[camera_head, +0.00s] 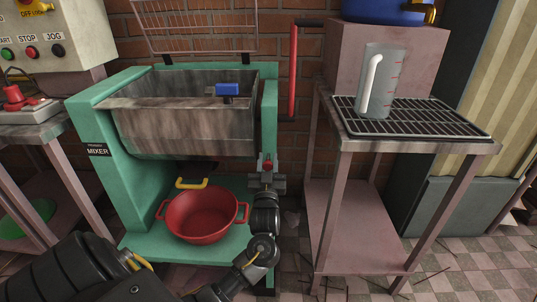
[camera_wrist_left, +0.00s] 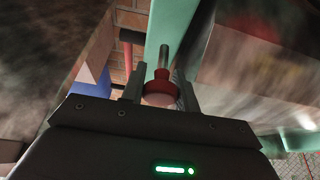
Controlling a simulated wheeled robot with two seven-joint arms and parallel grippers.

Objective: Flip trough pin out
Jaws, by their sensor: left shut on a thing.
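The trough pin is a red knob on a grey metal shaft. In the head view, its red knob (camera_head: 267,163) shows at the front right post of the green mixer frame (camera_head: 105,190). My left gripper (camera_head: 266,173) is at that post, shut on the pin. In the left wrist view, the red knob (camera_wrist_left: 161,92) sits between the two fingers of my left gripper (camera_wrist_left: 160,96), with its shaft (camera_wrist_left: 164,57) pointing away from me. The grey metal trough (camera_head: 185,130) hangs upright in the frame, with a blue block at its rim. My right gripper is out of view.
A red basin (camera_head: 202,216) stands on the mixer's base below the trough. A table with a wire rack (camera_head: 440,120) and a clear jug (camera_head: 378,85) is at the right. A red lever bar (camera_head: 293,75) rises behind the post. A control box (camera_head: 45,45) is at the left.

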